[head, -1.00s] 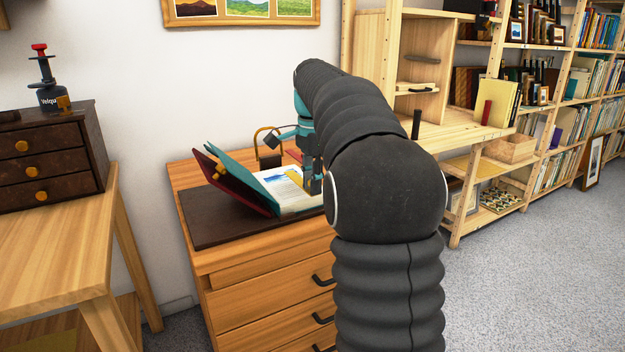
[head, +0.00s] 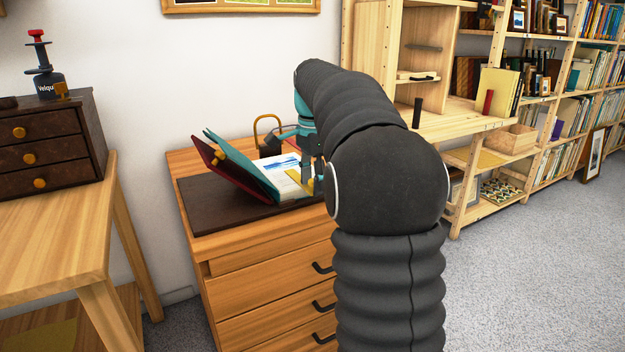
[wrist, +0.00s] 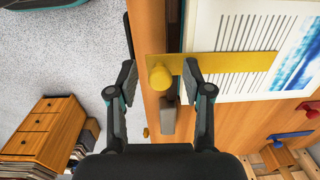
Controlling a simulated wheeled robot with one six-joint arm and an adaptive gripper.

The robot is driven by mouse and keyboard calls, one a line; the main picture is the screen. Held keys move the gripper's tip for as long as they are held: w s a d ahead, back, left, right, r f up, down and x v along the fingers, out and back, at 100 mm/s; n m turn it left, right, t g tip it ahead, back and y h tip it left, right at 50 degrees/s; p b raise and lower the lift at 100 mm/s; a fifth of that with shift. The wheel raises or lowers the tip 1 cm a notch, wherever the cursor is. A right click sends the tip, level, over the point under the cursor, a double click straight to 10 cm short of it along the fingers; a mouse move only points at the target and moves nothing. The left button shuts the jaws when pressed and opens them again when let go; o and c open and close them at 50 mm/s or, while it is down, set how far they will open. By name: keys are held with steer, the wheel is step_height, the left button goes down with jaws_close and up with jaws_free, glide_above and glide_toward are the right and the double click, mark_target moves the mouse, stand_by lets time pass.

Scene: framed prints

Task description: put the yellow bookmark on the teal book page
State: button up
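The yellow bookmark (wrist: 230,63) is a flat strip with a round knob (wrist: 160,78) at one end. In the wrist view, most of the strip lies across the printed page (wrist: 212,25), and the knob end sticks out past the page's edge. In the head view, the teal book (head: 243,168) lies open with its cover tilted up at left, and the bookmark (head: 297,176) shows on its page. My gripper (wrist: 161,75) is open, with one finger on each side of the knob and visible gaps. In the head view, my arm partly hides the gripper (head: 315,180).
A dark red cover (head: 225,174) leans behind the teal one. The book rests on a dark mat (head: 215,215) on a wooden drawer cabinet (head: 265,265). A padlock-like object (head: 268,135) stands behind. Wooden shelves (head: 470,130) are at right.

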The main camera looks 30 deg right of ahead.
step_height(320, 180, up, 12)
steer(key=shift+s, duration=0.15)
stand_by(0.7)
steer(key=s+a+f+n+t, duration=0.2)
steer(key=s+a+f+n, duration=0.4)
steer(key=s, duration=0.4)
steer(key=s+a+f+n+t, duration=0.2)
steer(key=s+a+f+n, duration=0.3)
steer(key=s+a+n, duration=0.4)
steer(key=s+a+f+n+t, duration=0.1)
steer(key=s+f+n, duration=0.1)
steer(key=s+f, duration=0.6)
step_height(320, 180, down, 2)
steer(key=shift+s+a+f+n, duration=0.2)
steer(key=shift+s+n, duration=0.1)
steer(key=shift+s, duration=0.1)
steer(key=shift+r, duration=0.1)
